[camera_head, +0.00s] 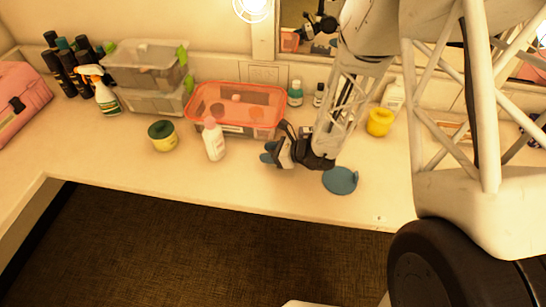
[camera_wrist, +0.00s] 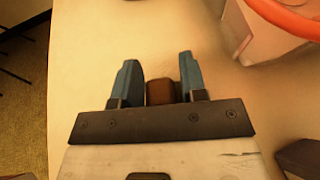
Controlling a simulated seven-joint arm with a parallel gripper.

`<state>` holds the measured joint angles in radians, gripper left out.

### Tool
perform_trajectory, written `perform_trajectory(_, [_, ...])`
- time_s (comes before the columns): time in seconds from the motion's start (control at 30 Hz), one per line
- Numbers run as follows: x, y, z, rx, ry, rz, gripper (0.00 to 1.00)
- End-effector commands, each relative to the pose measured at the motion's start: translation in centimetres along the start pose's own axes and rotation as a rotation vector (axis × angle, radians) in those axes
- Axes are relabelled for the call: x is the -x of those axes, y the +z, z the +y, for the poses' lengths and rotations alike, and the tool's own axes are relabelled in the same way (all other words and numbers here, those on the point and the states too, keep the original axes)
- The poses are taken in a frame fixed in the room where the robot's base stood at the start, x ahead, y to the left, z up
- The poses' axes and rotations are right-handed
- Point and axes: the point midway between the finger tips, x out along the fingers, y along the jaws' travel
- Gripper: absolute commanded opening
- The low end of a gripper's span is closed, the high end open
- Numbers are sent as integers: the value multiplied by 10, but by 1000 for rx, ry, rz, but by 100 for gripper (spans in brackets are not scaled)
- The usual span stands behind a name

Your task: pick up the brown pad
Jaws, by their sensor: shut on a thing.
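My gripper (camera_wrist: 158,84) has its two blue fingers on either side of the brown pad (camera_wrist: 161,92) and is shut on it. Only a small brown face of the pad shows between the fingers in the wrist view; the rest is hidden by the gripper body. In the head view my gripper (camera_head: 268,153) is low over the front middle of the cream counter, pointing left, and I cannot make out the pad there. Whether the pad touches the counter cannot be told.
A white bottle (camera_head: 213,139) and a green-lidded yellow tub (camera_head: 162,136) stand left of my gripper. A red-rimmed clear box (camera_head: 237,104) stands behind it. A flat blue round thing (camera_head: 340,180) lies to the right. The counter (camera_head: 250,190) is clear toward its front edge.

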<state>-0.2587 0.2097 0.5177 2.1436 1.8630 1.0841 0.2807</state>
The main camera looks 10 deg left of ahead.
Motion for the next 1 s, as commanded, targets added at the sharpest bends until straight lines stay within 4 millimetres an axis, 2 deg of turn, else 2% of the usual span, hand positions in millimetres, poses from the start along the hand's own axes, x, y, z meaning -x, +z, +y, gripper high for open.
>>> perform_trajectory(0.37, [2,5,0,1,0,0,16])
perform_trajectory(0.73, [14,33,0,2,-1,0,16])
perform_trajectory(1.0, [40,26,36,-1,-1,0,16])
